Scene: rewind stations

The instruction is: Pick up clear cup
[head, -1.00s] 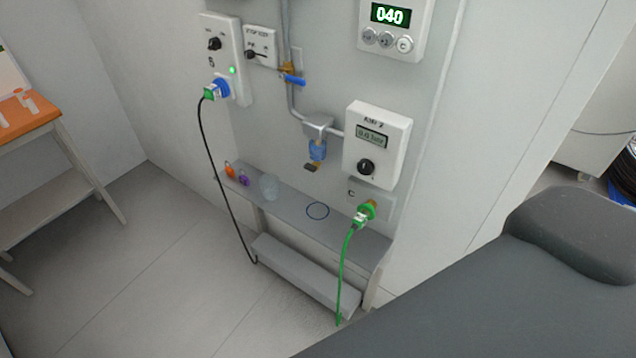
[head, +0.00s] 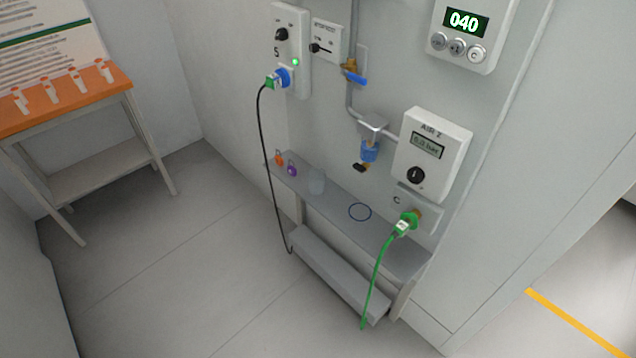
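The clear cup (head: 317,184) stands upright on a narrow grey shelf (head: 338,208) low on the wall panel. It is faint and see-through, and looks empty. A blue tap fitting (head: 369,152) hangs above the shelf, right of the cup. Neither of my grippers is in view.
A black cable (head: 265,150) hangs left of the shelf from a blue plug. A green cable (head: 375,275) hangs at its right end. A lower ledge (head: 335,275) sits beneath. An orange-topped table (head: 65,97) stands left. The floor (head: 200,260) in front is clear.

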